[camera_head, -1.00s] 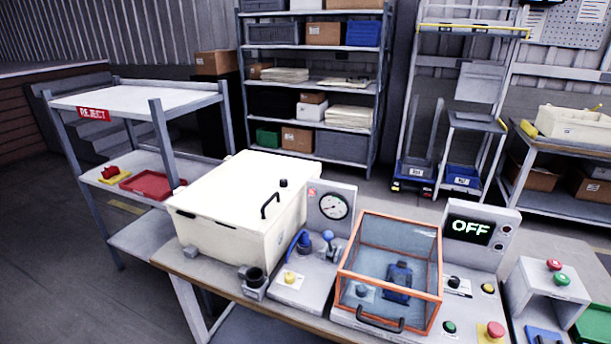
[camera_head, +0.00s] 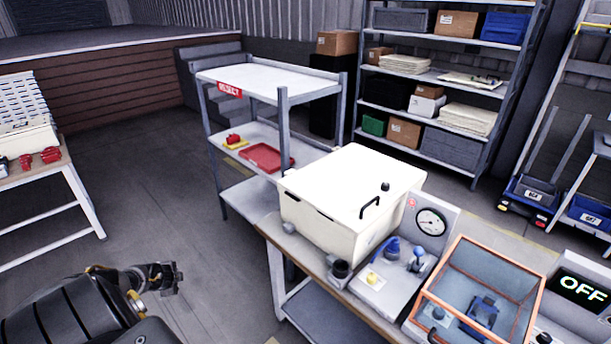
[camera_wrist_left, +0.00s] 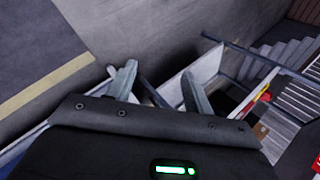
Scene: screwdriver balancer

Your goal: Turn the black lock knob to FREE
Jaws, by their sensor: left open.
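No FREE marking is legible, so I cannot tell which is the lock knob. My left gripper (camera_head: 172,278) is at the lower left, over the floor, well left of the bench and apart from everything. In the left wrist view its two fingers (camera_wrist_left: 158,88) are spread with nothing between them. My right gripper is out of view.
The bench also holds a gauge panel (camera_head: 431,222) and an OFF display (camera_head: 583,291) at the right edge. A grey cart with a REJECT label (camera_head: 230,89) stands behind and left of the bench. A white-legged table (camera_head: 75,200) is at far left. Open floor lies between.

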